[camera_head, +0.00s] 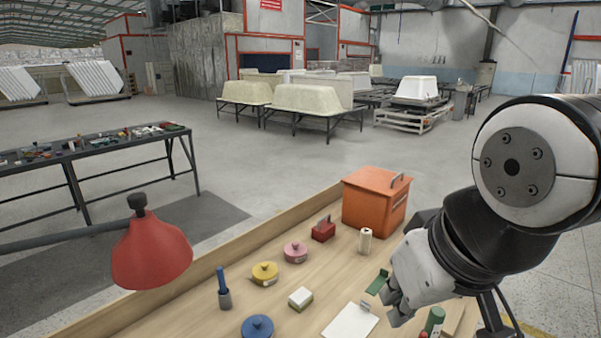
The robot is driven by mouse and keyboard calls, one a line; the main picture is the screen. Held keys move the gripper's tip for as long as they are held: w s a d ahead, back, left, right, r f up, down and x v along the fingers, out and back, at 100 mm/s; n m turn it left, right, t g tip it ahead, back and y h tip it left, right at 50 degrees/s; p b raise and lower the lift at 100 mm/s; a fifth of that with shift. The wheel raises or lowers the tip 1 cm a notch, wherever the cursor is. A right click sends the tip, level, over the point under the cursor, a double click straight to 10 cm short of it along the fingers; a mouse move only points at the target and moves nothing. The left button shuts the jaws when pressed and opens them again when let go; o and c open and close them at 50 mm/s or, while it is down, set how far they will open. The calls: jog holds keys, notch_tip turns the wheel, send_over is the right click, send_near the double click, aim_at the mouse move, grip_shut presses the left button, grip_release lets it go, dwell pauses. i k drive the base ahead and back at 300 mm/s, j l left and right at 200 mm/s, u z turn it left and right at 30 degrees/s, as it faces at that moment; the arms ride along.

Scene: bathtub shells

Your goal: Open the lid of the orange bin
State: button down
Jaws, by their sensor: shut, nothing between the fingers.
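The orange bin (370,208) stands on the wooden table near its far edge. Its orange lid (373,179) lies flat on top, closed, with a grey metal handle (398,181) at the right side. My gripper (388,306) is low over the table, nearer to me than the bin and well apart from it. It is shut and empty. My arm comes in from the right and hides the table's right part.
A white bottle (365,241), a red box (323,230), pink and yellow lidded pots and a white block stand on the table. A green piece (378,281) and a white board (350,322) lie beside my gripper. A red lamp (150,250) hangs at the left.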

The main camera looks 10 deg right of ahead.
aim_at(385, 183)
jog(key=z, duration=0.65)
jog(key=k+l, duration=0.1)
jog(key=l, duration=1.15)
jog(key=k+l, duration=0.1)
jog(key=l, duration=0.7)
jog(key=i+l, duration=0.45)
jog(key=l, duration=0.15)
jog(key=i+l+u, duration=0.1)
jog(key=i+l, duration=0.35)
jog(key=l, duration=0.15)
jog(key=i, duration=0.65)
